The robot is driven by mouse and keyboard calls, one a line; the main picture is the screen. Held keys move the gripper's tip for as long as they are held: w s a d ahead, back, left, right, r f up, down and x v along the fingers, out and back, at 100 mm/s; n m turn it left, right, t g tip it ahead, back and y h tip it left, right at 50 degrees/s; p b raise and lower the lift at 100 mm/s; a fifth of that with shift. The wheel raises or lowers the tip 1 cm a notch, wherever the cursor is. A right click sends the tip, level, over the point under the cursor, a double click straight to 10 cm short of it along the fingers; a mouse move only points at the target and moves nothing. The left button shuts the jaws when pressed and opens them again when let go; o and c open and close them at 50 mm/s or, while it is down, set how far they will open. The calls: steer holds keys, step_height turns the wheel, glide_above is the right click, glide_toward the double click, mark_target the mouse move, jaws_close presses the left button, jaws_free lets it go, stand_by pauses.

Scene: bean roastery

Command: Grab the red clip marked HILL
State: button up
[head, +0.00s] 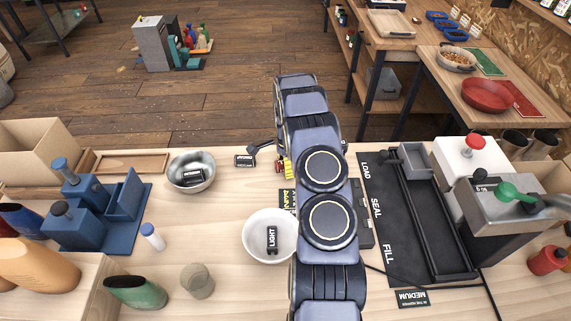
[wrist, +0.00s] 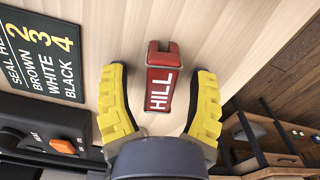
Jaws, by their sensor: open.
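The red clip marked HILL (wrist: 161,88) lies on the pale wooden table in the wrist view, its white lettering running along its length. My gripper (wrist: 160,74) is open, with one yellow finger on each side of the clip and a visible gap on both sides. The clip sits between the fingers, not held. In the head view, my arm hides most of the gripper (head: 286,168); a small bit of red shows beside its yellow fingers.
A dark sign with numbers (wrist: 42,45) and a black device with an orange switch (wrist: 62,146) are left of the gripper in the wrist view. In the head view, a white bowl (head: 256,248) holds a LIGHT clip (head: 271,239). A black clip (head: 244,160) lies nearby.

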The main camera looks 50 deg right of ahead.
steer(key=c, duration=0.9)
